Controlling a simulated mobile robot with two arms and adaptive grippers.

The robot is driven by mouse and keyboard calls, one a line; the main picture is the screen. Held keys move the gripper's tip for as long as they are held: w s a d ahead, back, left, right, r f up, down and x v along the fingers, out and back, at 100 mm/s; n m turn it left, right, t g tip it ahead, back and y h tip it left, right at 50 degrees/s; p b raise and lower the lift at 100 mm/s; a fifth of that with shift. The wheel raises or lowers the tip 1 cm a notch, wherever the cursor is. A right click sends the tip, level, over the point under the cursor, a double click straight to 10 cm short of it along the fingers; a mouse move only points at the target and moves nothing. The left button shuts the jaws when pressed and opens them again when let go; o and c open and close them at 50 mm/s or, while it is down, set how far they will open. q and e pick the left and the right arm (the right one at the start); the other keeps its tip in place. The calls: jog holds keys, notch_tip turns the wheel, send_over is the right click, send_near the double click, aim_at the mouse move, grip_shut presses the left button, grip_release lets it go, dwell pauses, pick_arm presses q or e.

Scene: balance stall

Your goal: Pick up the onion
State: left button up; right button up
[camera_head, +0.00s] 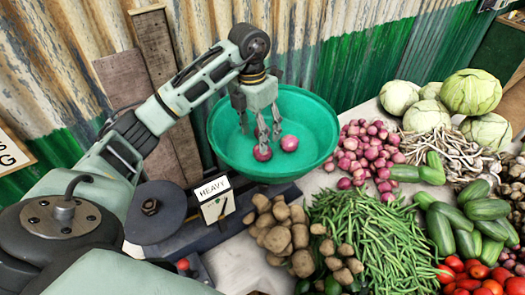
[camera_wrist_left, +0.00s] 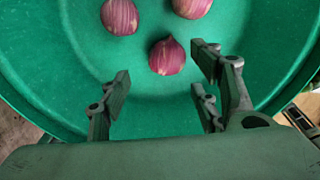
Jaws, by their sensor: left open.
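My left gripper (camera_head: 261,128) hangs with its fingers down inside the green bowl (camera_head: 218,140), open and empty. One purple-red onion (camera_head: 262,153) shows at the fingertips, partly covered by them; whether they touch it I cannot tell. Another onion (camera_head: 289,143) lies just to the right. In the left wrist view, the nearest onion (camera_wrist_left: 167,57) sits just beyond the gap between the open fingers (camera_wrist_left: 160,80). Two more onions, one at the upper left (camera_wrist_left: 119,17) and one at the upper right (camera_wrist_left: 192,8), lie farther off in the bowl. My right gripper is not in view.
A small "HEAVY" sign (camera_head: 215,199) and a dark round plate (camera_head: 155,212) stand left of and below the bowl. Potatoes (camera_head: 282,235), green beans (camera_head: 365,240) and a heap of small onions (camera_head: 365,152) crowd the table near it. A corrugated wall (camera_head: 335,60) is behind.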

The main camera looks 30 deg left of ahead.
pick_arm(q)
jog(key=shift+s+d+f+p, duration=0.2)
jog(key=shift+d+f+p, duration=0.15)
jog(key=shift+f+p, duration=0.3)
jog(key=f, duration=0.2)
jog(key=f+p, duration=0.1)
jog(key=shift+w+d+f, duration=0.2)
jog(key=shift+f, duration=0.5)
jog(key=shift+c, duration=0.4)
jog(key=shift+c, duration=0.9)
jog(key=c, duration=1)
